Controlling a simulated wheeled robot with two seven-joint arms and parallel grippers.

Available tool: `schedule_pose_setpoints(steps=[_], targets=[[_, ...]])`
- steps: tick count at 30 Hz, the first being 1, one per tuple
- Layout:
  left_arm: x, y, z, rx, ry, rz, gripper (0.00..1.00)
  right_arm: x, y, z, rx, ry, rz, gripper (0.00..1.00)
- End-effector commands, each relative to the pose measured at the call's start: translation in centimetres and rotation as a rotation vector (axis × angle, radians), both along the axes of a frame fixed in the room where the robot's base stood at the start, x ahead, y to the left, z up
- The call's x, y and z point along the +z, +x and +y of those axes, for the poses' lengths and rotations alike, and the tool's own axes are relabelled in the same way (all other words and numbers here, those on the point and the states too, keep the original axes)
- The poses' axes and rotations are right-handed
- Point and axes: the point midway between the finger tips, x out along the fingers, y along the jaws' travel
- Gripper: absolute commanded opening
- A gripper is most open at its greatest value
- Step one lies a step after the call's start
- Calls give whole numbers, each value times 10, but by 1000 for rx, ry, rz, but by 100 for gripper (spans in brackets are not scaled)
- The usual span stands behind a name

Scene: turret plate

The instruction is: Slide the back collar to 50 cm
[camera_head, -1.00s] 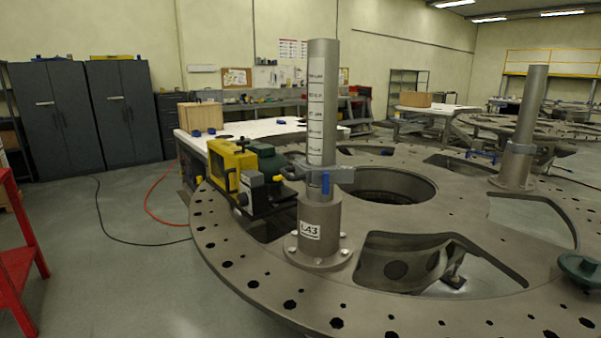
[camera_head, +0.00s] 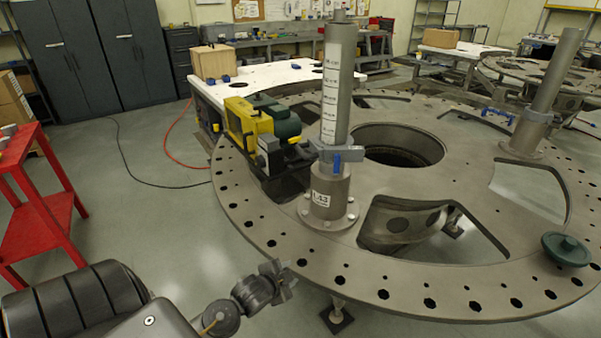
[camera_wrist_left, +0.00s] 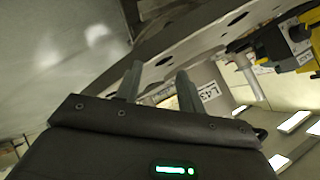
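The back post (camera_head: 561,68) stands tilted in the picture at the right of the turret plate, with a grey collar (camera_head: 539,117) low around it. No scale is readable on its visible side. The nearer post (camera_head: 343,58) carries a white scale strip, too small to read, and a second grey collar (camera_head: 338,153) with a blue lever (camera_head: 337,163). Its base label (camera_head: 321,198) seems to read L43. My left gripper (camera_head: 284,280) is off the plate's near edge, far from both collars. The left wrist view shows its two fingers (camera_wrist_left: 160,88) apart with nothing between them. My right gripper is out of view.
The turret plate (camera_head: 258,217) has holes around its rim and large openings. A yellow and green machine (camera_head: 262,125) sits left of the nearer post. A dark green knob-like part (camera_head: 566,249) rests at the right rim.

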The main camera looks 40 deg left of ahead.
Motion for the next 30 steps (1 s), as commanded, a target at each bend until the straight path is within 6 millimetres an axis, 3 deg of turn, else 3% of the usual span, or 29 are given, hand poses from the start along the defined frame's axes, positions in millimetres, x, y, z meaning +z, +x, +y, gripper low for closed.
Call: schedule_pose_setpoints(steps=[1,6,12,15,19,25,30], targets=[[19,18,16,-26,59,-61,39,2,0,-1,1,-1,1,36],[87,68,60,-110,273,-268,39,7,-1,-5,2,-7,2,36],[181,110,108,-179,554,-505,39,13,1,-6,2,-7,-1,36],[218,121,123,-197,669,-591,39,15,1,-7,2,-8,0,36],[239,125,131,-206,737,-640,39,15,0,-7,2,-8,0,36],[244,130,132,-205,745,-647,39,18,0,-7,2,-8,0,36],[251,153,135,-204,744,-648,39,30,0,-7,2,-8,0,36]])
